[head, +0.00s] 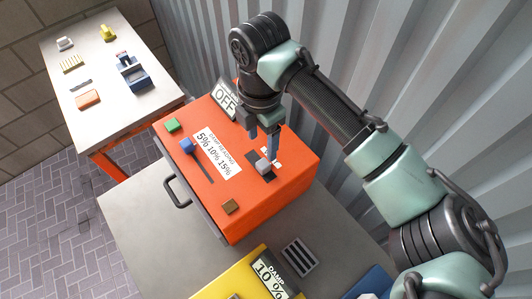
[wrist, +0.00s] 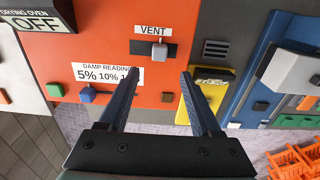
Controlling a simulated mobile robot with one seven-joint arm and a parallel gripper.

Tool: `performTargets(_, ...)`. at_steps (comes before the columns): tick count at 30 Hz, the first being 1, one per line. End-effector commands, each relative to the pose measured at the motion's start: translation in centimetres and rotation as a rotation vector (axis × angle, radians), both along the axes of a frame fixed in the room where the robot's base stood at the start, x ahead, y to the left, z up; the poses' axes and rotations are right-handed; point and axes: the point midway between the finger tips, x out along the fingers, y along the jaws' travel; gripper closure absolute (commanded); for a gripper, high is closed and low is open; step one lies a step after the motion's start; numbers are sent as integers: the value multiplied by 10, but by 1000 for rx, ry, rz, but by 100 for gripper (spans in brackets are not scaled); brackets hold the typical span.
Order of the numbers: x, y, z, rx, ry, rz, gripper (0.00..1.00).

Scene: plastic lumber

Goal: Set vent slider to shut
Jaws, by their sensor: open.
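The vent slider has a small grey knob (wrist: 159,50) on a short dark track, just below the VENT label (wrist: 153,30) on the orange oven. In the head view the grey knob (head: 263,166) shows on the oven's top face. My gripper (head: 263,147) is open and empty, its blue fingers pointing down at the oven close to the knob. In the wrist view my gripper (wrist: 159,74) has a finger on either side of the knob's line, with the knob beyond the tips. The label's end markings are too small to read.
A damp reading label (wrist: 107,74) and a blue knob (head: 187,146) are beside the vent. A green button (head: 171,125) and a brown button (head: 230,207) sit near the oven's edges. A yellow unit (head: 232,277) stands nearby. A corrugated wall (head: 440,60) rises behind my arm.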

Motion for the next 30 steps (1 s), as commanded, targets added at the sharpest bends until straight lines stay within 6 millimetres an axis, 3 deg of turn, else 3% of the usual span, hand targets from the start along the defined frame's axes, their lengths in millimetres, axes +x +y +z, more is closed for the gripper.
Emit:
performTargets(9,-1,0,-63,0,3,-3,35)
performTargets(15,0,0,-88,2,-1,-2,35)
performTargets(26,0,0,-96,1,-3,-2,35)
performTargets(27,0,0,-96,1,-3,-2,37)
performTargets(30,0,0,-96,1,-3,-2,55)
